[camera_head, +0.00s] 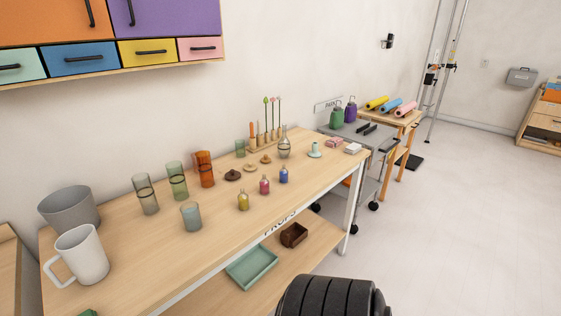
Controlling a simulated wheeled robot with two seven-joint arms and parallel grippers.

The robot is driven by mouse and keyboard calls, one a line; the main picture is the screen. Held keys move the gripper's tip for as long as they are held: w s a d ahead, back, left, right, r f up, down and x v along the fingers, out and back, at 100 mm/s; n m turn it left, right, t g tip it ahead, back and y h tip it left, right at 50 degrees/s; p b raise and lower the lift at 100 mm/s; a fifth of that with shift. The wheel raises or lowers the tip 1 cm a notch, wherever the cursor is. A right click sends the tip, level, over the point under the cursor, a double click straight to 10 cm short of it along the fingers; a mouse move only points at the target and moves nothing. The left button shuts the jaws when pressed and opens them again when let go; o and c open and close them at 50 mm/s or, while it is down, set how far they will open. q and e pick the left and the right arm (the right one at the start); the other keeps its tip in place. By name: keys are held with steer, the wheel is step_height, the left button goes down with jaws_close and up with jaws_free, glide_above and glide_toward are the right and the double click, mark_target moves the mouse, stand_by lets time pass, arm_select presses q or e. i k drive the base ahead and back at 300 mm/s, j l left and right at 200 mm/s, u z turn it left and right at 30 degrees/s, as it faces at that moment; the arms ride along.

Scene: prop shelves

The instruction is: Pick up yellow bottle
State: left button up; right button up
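The small yellow bottle (243,201) stands upright on the wooden table (130,251), near its front edge. A pink bottle (264,185) and a blue bottle (284,175) stand to its right in a loose row. Neither of my grippers shows in the head view.
A white mug (81,256), a grey bin (69,210) and tall tinted glasses (177,181) are further left. Brown stoppers (233,175) lie behind. A green tray (251,268) is on the lower shelf. Open floor lies right.

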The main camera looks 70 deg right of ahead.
mark_target(243, 198)
steer(key=k+z, duration=0.1)
steer(key=z, duration=1.7)
